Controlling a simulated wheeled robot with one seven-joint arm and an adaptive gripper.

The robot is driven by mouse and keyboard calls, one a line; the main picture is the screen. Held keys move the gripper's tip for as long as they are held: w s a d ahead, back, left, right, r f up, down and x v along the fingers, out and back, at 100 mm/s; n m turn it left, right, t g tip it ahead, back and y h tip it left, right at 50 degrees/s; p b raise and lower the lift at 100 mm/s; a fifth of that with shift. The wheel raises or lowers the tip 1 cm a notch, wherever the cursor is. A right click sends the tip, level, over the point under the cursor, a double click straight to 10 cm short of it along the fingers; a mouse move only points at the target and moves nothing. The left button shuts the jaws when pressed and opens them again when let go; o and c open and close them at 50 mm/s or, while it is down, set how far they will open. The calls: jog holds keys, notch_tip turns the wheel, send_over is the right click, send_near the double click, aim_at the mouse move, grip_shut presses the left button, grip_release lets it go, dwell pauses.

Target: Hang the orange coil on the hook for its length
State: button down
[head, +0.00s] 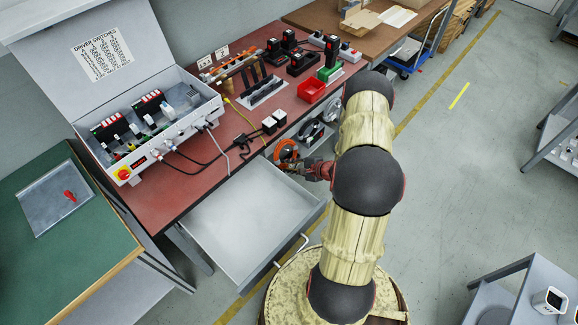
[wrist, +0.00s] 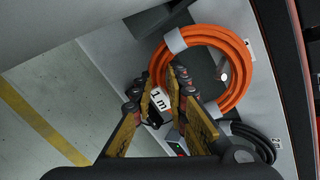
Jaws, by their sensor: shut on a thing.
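The orange coil (wrist: 207,38) is a ring of cable with a grey wrap and a white tag reading "1 m" (wrist: 160,98). My gripper (wrist: 163,80) is shut on the coil's near left side, with the tag between its fingers. A hook with a pale round end (wrist: 223,75) shows inside the ring, in front of a grey panel; I cannot tell whether the coil touches it. A label starting with "1" is partly hidden by the coil. In the head view the orange coil (head: 287,150) is beside the open drawer, with my gripper (head: 312,169) at its right.
A black coil (wrist: 250,145) hangs beside a "2 m" label on the same panel. The open drawer (head: 240,215) is close on the left in the head view. The red bench top (head: 190,180) carries a switch box (head: 150,130) and cables.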

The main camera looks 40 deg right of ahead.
jog(key=c, duration=1.7)
grip_release()
jog(key=shift+o, duration=0.2)
jog(key=v, duration=1.2)
